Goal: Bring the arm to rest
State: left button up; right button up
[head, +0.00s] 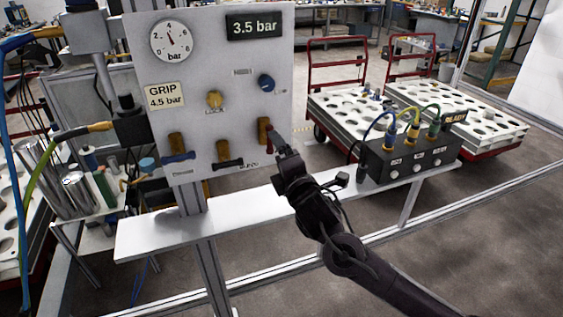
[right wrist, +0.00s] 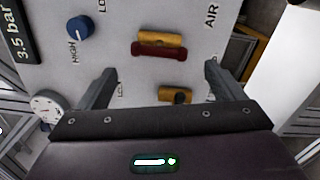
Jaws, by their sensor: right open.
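My right gripper (head: 276,150) is in front of the lower right of the grey valve panel (head: 205,60) in the head view. In the right wrist view my right gripper (right wrist: 159,78) is open, its fingers spread wide with nothing held between them. A valve with a red handle (right wrist: 158,52) shows ahead of the fingers, apart from them; in the head view the red handle (head: 264,132) stands upright just beyond the gripper. My right arm (head: 345,250) reaches up from the lower right. My left gripper is not in view.
The panel carries a gauge (head: 171,41), a 3.5 bar display (head: 254,26), a yellow knob (head: 214,99), a blue knob (head: 266,82), a blue-handled valve (head: 178,157) and a black-handled valve (head: 229,163). A black cabled box (head: 410,155) stands right on the white shelf (head: 160,235).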

jog(key=shift+s, duration=0.25)
